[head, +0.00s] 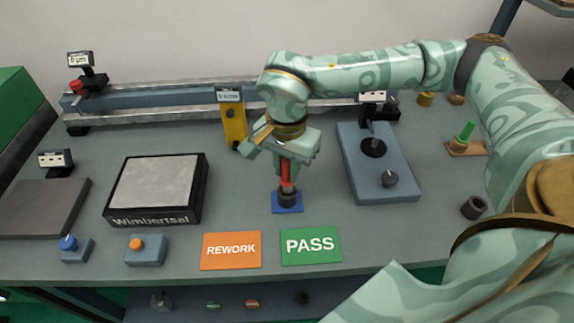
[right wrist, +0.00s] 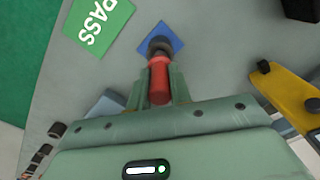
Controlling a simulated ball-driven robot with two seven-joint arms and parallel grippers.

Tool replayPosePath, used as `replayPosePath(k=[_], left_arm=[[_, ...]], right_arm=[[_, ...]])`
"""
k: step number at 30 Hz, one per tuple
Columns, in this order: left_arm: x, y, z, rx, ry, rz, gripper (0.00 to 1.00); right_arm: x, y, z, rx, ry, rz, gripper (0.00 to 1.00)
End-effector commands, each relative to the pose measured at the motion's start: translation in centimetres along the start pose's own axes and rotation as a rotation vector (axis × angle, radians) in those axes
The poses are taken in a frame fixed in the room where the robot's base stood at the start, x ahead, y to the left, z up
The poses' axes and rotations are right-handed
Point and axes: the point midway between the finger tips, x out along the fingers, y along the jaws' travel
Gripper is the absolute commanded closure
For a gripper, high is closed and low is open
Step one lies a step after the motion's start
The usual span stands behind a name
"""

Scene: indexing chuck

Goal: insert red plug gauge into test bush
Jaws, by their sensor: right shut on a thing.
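The red plug gauge (head: 286,174) is upright between the fingers of my right gripper (head: 285,163). In the right wrist view the red gauge (right wrist: 159,82) also shows between the two fingertips of the right gripper (right wrist: 160,90). A dark round piece that looks like the test bush (head: 288,198) stands on a blue pad (head: 279,209) directly below the gauge. This dark bush (right wrist: 158,46) also shows at the gauge's far end in the right wrist view. The lower end of the gauge meets the bush in the picture; I cannot tell how deep it sits. My left gripper is not in view.
Orange REWORK (head: 231,251) and green PASS (head: 311,246) cards lie in front of the pad. A yellow block (head: 234,124) stands behind left, and a blue-grey fixture (head: 390,187) is to the right. A black-edged plate (head: 154,186) is left. A dark ring (head: 474,207) lies far right.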

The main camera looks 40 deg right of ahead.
Motion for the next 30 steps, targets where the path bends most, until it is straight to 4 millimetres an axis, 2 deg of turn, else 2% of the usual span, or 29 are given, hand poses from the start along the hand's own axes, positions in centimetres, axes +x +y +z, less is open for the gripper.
replayPosePath(k=[30], left_arm=[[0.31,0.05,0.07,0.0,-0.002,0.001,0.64]], right_arm=[[0.85,-0.03,-0.01,0.0,0.0,-0.001,1.0]])
